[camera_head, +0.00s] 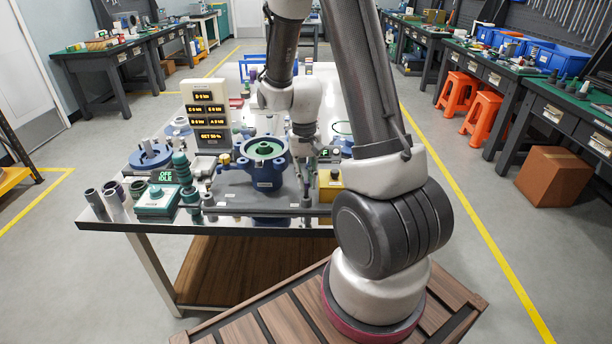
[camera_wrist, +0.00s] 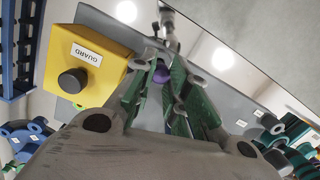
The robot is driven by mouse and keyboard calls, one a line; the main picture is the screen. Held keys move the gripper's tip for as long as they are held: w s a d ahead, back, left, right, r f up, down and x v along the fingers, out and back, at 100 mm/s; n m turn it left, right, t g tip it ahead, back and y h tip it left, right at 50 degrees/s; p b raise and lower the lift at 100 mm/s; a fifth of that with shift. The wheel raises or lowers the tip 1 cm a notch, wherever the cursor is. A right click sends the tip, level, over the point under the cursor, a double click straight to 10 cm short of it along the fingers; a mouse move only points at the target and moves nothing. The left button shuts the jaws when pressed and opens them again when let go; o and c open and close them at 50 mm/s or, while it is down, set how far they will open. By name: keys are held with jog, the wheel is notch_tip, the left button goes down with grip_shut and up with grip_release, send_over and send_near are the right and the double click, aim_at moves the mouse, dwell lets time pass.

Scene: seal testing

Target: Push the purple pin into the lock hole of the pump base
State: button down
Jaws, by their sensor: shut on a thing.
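My gripper (camera_wrist: 165,98) fills the lower middle of the wrist view, its green-lined fingers closed around a small purple pin (camera_wrist: 161,74). Only the pin's rounded purple end shows between the fingers; the rest is hidden. In the head view my gripper (camera_head: 306,160) points down over the table, just right of the blue pump base (camera_head: 265,180) with its green ring on top. The lock hole cannot be made out. The pin is too small to tell in the head view.
A yellow guard box (camera_wrist: 88,62) with a dark knob stands close beside my gripper; it also shows in the head view (camera_head: 329,183). A display panel (camera_head: 208,115), a teal box (camera_head: 156,198) and grey cylinders (camera_head: 113,196) crowd the table's left side.

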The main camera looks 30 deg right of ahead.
jog(key=shift+f, duration=0.1)
dwell(0.3)
jog(key=shift+f, duration=0.6)
jog(key=c, duration=1.3)
grip_release()
jog(key=shift+f, duration=0.1)
jog(key=shift+r, duration=2.55)
